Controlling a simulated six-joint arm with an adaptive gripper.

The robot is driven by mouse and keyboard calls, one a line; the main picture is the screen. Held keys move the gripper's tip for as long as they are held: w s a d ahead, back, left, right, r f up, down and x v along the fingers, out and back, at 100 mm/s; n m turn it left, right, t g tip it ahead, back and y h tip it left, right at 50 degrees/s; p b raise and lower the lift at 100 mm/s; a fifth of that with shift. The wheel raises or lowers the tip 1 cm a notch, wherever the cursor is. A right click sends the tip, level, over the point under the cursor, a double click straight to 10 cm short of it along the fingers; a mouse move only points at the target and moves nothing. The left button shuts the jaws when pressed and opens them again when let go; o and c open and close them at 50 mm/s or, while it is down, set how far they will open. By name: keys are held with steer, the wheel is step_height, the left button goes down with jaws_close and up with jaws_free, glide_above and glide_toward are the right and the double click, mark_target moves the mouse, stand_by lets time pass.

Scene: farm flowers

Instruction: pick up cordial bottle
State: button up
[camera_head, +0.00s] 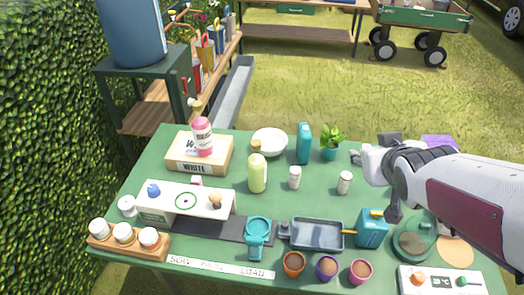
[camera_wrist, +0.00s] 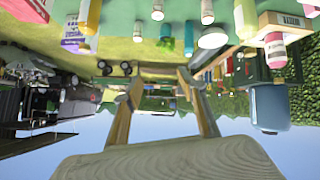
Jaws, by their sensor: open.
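A pale yellow-green bottle (camera_head: 257,174) stands upright near the middle of the green table. A pink bottle with a white label (camera_head: 203,138) stands on a wooden crate (camera_head: 198,168) at the back left. I cannot tell which one is the cordial bottle. In the wrist view, which is upside down, the yellow-green bottle (camera_wrist: 246,18) is at the top right and the pink bottle (camera_wrist: 275,50) is beyond it. My gripper (camera_wrist: 158,84) is open, with nothing between its fingers. In the head view my arm is at the right, apart from both bottles.
White shakers (camera_head: 295,178) (camera_head: 344,183), a white bowl (camera_head: 269,143), a teal container (camera_head: 304,143) and a potted plant (camera_head: 331,142) stand around the bottles.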

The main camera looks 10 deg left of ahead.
steer(key=w+a+f+n+t+y, duration=0.2)
steer(key=w+a+f+n+y, duration=0.25)
steer(key=w+a, duration=0.55)
steer(key=s+a+f+n+y, duration=0.1)
steer(key=a+f+n+y, duration=0.1)
steer(key=a+f+y, duration=0.6)
steer(key=shift+s+a, duration=0.3)
steer(key=shift+a, duration=1.5)
steer(key=shift+a+y, duration=0.1)
steer(key=shift+y, duration=0.15)
steer(key=shift+x, duration=1.25)
steer(key=shift+f, duration=0.1)
